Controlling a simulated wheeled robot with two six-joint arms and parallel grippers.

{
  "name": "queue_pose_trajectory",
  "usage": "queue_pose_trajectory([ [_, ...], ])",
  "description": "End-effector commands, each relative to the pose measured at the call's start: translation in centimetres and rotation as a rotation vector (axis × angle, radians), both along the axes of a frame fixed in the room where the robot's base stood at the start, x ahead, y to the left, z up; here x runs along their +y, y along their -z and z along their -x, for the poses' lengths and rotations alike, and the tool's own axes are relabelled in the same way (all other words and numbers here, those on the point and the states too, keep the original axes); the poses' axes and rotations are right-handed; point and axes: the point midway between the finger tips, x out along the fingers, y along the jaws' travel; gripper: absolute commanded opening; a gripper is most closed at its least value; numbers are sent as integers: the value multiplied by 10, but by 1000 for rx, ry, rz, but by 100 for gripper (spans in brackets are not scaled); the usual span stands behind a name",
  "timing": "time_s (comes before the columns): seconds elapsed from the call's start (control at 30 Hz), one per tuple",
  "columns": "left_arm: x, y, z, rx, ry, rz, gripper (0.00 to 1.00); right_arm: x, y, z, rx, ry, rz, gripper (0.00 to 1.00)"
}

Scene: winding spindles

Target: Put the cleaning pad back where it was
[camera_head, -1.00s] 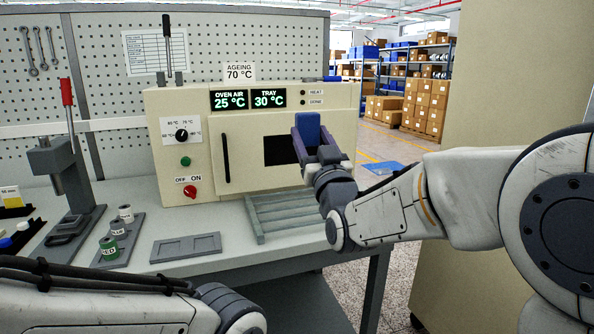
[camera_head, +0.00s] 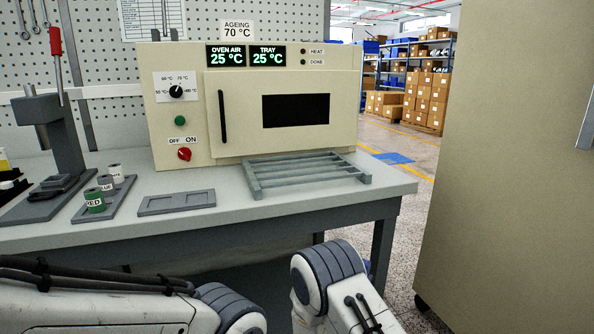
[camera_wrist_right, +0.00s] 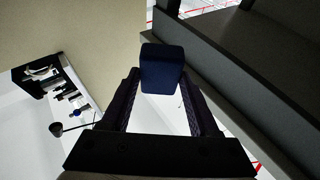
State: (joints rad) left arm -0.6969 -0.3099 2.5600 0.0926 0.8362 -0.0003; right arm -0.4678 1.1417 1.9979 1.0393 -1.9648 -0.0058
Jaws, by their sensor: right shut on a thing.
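The cleaning pad appears to be the dark blue block (camera_wrist_right: 162,66) in the right wrist view. My right gripper (camera_wrist_right: 160,82) is shut on it, with the block between its fingertips and standing out past them. The head view does not show the right gripper or the block, only parts of my arms along the bottom edge. My left gripper is in neither view. No empty place for the pad can be made out.
The bench (camera_head: 245,208) carries an oven (camera_head: 215,130) with its door closed and a slatted grey rack (camera_head: 305,172) before it. A flat grey tray (camera_head: 176,202), labelled spools and a lever press (camera_head: 62,130) stand left. A large beige panel (camera_head: 500,160) rises at right.

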Motion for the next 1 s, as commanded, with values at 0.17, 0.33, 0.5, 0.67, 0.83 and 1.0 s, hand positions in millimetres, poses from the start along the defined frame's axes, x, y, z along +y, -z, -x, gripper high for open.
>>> queue_pose_trajectory([
  [0.17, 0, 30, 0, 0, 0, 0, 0, -21, 69, 43, 2, 141, 1, 9],
  [0.33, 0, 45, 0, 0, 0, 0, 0, -34, 103, 76, 2, 229, 1, 9],
  [0.5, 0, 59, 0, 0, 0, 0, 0, -42, 130, 106, 1, 296, 0, 9],
  [0.67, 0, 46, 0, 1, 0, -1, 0, -46, 121, 120, -3, 328, -4, 9],
  [0.83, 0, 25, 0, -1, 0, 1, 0, -46, 105, 119, -2, 328, -4, 9],
  [1.0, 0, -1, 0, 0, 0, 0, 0, -46, 83, 118, -2, 327, -4, 9],
])
